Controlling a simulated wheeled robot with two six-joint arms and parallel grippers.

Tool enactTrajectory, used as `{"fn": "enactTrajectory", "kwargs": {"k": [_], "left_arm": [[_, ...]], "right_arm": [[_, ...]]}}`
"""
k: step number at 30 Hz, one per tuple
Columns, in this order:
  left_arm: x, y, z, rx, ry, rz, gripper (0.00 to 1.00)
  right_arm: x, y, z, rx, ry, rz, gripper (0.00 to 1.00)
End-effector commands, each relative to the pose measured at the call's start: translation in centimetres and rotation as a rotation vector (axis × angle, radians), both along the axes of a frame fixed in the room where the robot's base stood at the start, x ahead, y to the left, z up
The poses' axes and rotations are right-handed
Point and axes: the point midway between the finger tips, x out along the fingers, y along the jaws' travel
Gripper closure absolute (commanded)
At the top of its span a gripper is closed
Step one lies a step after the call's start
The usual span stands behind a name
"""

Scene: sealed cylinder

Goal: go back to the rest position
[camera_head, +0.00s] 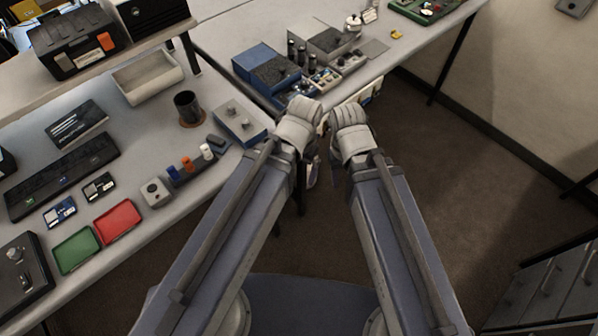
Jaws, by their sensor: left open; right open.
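My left gripper (301,112) and my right gripper (349,118) are at the ends of my two arms, side by side near the middle of the view. The arms reach forward from the bottom of the picture. Both grippers are off the left table's edge, just in front of the back table's near edge. Their fingertips are mostly hidden by the wrists, and I see nothing held. Small cylinders stand in a dark holder on the left table: a white one (206,151), an orange one (188,164) and a blue one (173,173).
The left table (150,230) holds a red tray (117,221), a green tray (76,250), a dark cup (187,107) and several devices. The back table (225,35) holds a blue box (262,62) and more instruments. Open floor (470,170) lies to the right, with drawers at lower right.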

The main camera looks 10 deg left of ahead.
Motion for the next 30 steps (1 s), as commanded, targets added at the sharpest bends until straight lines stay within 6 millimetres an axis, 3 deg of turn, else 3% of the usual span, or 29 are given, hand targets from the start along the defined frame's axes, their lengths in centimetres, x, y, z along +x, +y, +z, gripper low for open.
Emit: {"fn": "enactTrajectory", "kwargs": {"k": [4, 14, 23, 30], "left_arm": [[-0.9, -0.8, 0.1, 0.022, 0.004, 0.001, 0.0], [-0.8, -0.9, -0.2, 0.023, 0.004, 0.003, 0.0], [-0.8, -0.9, -4.5, 0.022, 0.004, 0.004, 0.0], [-0.8, -0.9, -4.6, 0.022, 0.004, 0.004, 0.0]], "right_arm": [[0.0, 0.0, 0.0, 0.0, 0.0, 0.0, 0.5], [0.0, 0.0, -0.2, 0.0, 0.0, 0.0, 0.5], [0.0, 0.0, -4.6, 0.0, 0.0, -0.001, 0.5], [0.0, 0.0, -4.7, 0.0, 0.0, -0.001, 0.5]]}}
